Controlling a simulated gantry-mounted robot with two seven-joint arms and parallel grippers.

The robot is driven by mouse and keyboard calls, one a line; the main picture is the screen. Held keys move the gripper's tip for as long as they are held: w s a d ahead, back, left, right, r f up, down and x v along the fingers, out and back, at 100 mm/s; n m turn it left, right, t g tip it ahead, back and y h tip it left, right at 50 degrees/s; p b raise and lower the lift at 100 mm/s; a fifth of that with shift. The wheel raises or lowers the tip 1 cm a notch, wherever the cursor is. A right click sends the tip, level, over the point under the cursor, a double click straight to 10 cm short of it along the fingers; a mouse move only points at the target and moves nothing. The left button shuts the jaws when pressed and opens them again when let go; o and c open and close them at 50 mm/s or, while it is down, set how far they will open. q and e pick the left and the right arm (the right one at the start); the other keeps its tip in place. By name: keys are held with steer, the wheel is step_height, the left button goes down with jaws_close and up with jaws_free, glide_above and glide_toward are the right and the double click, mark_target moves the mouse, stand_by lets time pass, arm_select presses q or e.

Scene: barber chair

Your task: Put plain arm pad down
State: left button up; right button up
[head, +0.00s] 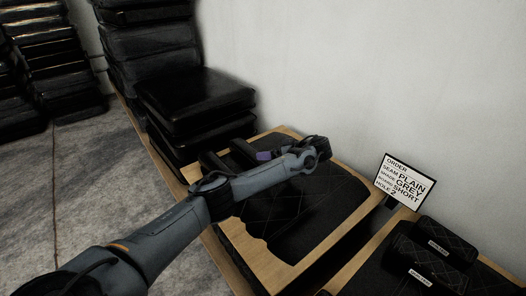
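My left arm reaches in from the lower left over a black quilted mat (335,200) on a wooden board. Its wrist end is above the back of the mat. My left gripper (262,156) seems to be by a small purple patch there; its fingers are dark and I cannot make out whether they are open or shut. Dark pad-like blocks (212,163) lie at the board's back left edge, close to the gripper; I cannot tell whether one is held or which is the plain arm pad. My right gripper is out of view.
An order card (405,181) reads plain, grey, short, hole 2. Black quilted pads (444,243) with white labels lie on a second dark mat at lower right. Stacked black cushions (195,98) stand behind at left. A pale wall (370,70) bounds the back.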

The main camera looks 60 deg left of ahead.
arm_select(q)
steer(key=p+v, duration=0.1)
steer(key=v, duration=0.3)
steer(key=shift+w+d+r, duration=0.1)
steer(key=shift+d, duration=0.1)
stand_by(0.4)
